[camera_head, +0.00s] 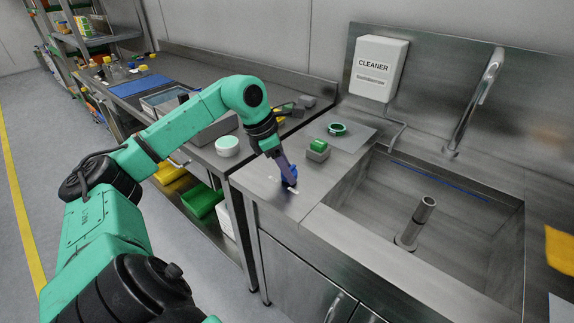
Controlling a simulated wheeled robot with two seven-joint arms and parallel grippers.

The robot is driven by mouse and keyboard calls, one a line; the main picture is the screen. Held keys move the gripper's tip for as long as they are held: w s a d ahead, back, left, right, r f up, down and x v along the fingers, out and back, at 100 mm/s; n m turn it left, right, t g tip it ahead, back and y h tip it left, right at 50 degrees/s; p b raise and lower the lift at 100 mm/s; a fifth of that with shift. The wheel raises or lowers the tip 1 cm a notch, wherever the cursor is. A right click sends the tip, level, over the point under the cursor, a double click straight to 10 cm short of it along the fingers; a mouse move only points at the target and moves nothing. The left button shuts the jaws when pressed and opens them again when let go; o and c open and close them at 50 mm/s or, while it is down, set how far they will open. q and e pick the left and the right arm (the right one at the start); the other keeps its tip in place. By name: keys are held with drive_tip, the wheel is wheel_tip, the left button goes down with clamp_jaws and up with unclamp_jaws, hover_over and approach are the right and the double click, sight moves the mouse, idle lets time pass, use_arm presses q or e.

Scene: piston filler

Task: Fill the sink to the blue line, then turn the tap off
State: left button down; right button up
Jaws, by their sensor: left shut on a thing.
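The steel sink (375,205) is at the right, with a blue line (440,177) along its back inner wall. A tall pipe (415,224) stands upright in the basin. The tap spout (474,103) rises behind the sink; I see no stream under it, and no clear water surface shows in the basin. My left gripper (286,176) points down at the counter left of the sink and is shut on a small blue thing (291,174), mostly hidden by the fingers. I cannot tell whether it is the tap's handle. My right gripper is not in view.
A grey block with a green top (318,147) and a green ring (337,129) sit behind my left gripper. A white cleaner box (378,67) hangs on the back panel. A white tub with a green lid (228,146) stands on the left bench.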

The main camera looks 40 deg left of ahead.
use_arm(q)
drive_tip(key=m+p, duration=0.2)
drive_tip(key=r+m+g+h+p, duration=0.1)
drive_tip(key=shift+w+a+m+p, duration=0.1)
drive_tip(key=shift+w+m+p, duration=0.05)
drive_tip(key=shift+m+p, duration=0.25)
drive_tip(key=shift+f+m+g+p, duration=0.1)
drive_tip(key=shift+m+g+p, duration=0.3)
drive_tip(key=shift+m+p, duration=0.45)
drive_tip(key=shift+w+f+m+g+h+p, duration=0.15)
drive_tip(key=shift+m+g+h+p, duration=0.25)
drive_tip(key=shift+m, duration=0.85)
drive_tip(key=shift+f+m+g+p, duration=0.1)
drive_tip(key=shift+m+g+p, duration=0.3)
drive_tip(key=shift+m, duration=0.6)
drive_tip(key=shift+c, duration=1.5)
unclamp_jaws()
drive_tip(key=shift+f, duration=0.1)
